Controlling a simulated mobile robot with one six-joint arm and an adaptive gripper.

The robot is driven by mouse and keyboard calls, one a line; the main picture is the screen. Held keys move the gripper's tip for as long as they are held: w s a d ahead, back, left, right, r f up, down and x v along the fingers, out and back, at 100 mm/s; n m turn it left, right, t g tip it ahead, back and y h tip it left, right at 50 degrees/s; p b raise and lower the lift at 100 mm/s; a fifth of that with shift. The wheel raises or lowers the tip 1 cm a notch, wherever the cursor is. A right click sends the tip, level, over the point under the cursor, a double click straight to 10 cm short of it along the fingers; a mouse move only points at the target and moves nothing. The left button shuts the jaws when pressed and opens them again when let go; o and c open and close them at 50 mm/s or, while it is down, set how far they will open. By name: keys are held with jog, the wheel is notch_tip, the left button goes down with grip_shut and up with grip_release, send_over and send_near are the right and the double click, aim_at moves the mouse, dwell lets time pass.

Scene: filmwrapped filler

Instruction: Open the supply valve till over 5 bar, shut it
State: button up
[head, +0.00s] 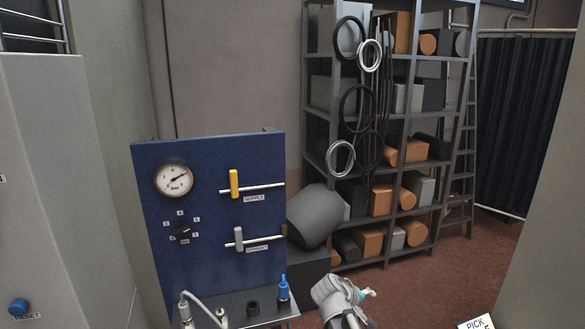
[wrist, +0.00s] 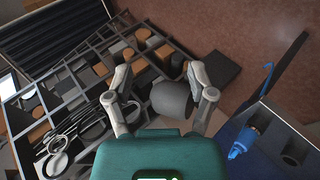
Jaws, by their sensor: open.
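The blue panel (head: 208,270) stands left of centre in the head view. Its yellow supply valve handle (head: 234,183) is upright, across the horizontal pipe above the SUPPLY label. The round bar gauge (head: 174,180) is at upper left, its needle pointing right and slightly up; its small figures are hard to read. A grey handle (head: 239,239) also stands upright on the lower pipe. My gripper (wrist: 160,76) is open in the wrist view, fingers apart. A large grey cylinder shows between and beyond them, apparently in the background. In the head view my arm's end is low, right of the panel.
A numbered black selector knob (head: 183,231) sits below the gauge. A ledge at the panel's foot carries a blue fitting (head: 283,289) and a dark socket (head: 253,308). The grey cylinder (head: 315,216) stands right of the panel, before a loaded shelf rack (head: 306,110).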

jog(key=s+a+f+m+g+y+b, duration=0.1)
jog(key=s+f+m+g+y+b, duration=0.1)
jog(key=s+f, duration=0.4)
jog(key=s+a+f+m+g+y+b, duration=0.2)
jog(key=s+f+m+g+y+b, duration=0.1)
jog(key=s+f+y, duration=0.3)
notch_tip(320, 180, down, 2)
jog(key=shift+s+a+f+g+b, duration=0.15)
jog(key=shift+a+g+b, duration=0.2)
jog(key=shift+b, duration=0.45)
jog(key=shift+d, duration=0.1)
